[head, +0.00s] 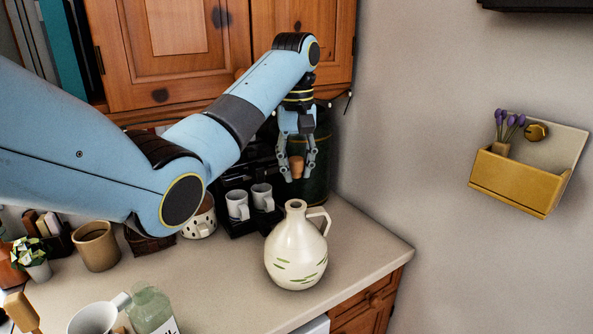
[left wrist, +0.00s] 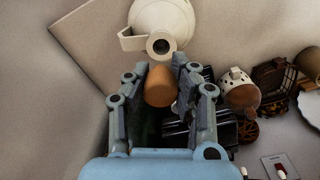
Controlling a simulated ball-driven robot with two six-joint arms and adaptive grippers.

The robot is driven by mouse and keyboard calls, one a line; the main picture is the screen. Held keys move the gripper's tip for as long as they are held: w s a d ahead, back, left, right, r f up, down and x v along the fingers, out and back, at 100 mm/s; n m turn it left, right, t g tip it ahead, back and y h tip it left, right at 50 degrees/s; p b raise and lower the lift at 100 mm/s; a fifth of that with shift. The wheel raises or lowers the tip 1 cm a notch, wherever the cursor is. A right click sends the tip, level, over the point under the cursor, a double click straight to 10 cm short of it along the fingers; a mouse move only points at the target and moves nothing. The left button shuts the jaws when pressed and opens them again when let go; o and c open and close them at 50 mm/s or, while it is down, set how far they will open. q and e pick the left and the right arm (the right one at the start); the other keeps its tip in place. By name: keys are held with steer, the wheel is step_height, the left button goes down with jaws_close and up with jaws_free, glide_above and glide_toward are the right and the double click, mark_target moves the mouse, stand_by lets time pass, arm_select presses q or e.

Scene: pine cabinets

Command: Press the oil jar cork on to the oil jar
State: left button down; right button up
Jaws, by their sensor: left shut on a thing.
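The oil jar (head: 296,252) is a cream, round-bodied jug with green marks and a side handle, standing upright on the counter. Its narrow mouth is open; the jar also shows in the left wrist view (left wrist: 172,18) at the top. My left gripper (head: 297,172) is shut on the brown oil jar cork (head: 297,167) and holds it in the air above and behind the jar. In the left wrist view, the cork (left wrist: 160,86) sits between the fingers (left wrist: 166,84), apart from the jar's mouth. My right gripper is in neither view.
White mugs (head: 238,205) stand in a dark rack behind the jar. A brown pot (head: 96,246), a glass bottle (head: 151,309) and another white mug (head: 92,318) stand at left. The counter (head: 368,252) right of the jar is clear. A yellow wall holder (head: 515,181) hangs at right.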

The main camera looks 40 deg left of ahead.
mark_target(296, 207)
arm_select(q)
steer(key=shift+f, duration=0.1)
steer(key=shift+f+b, duration=0.5)
steer(key=shift+f, duration=2.25)
steer(key=shift+r, duration=0.1)
steer(key=shift+p, duration=0.5)
steer(key=shift+f, duration=0.8)
steer(key=shift+s+d+f, duration=0.1)
steer(key=shift+s+f, duration=0.2)
steer(key=shift+f, duration=0.1)
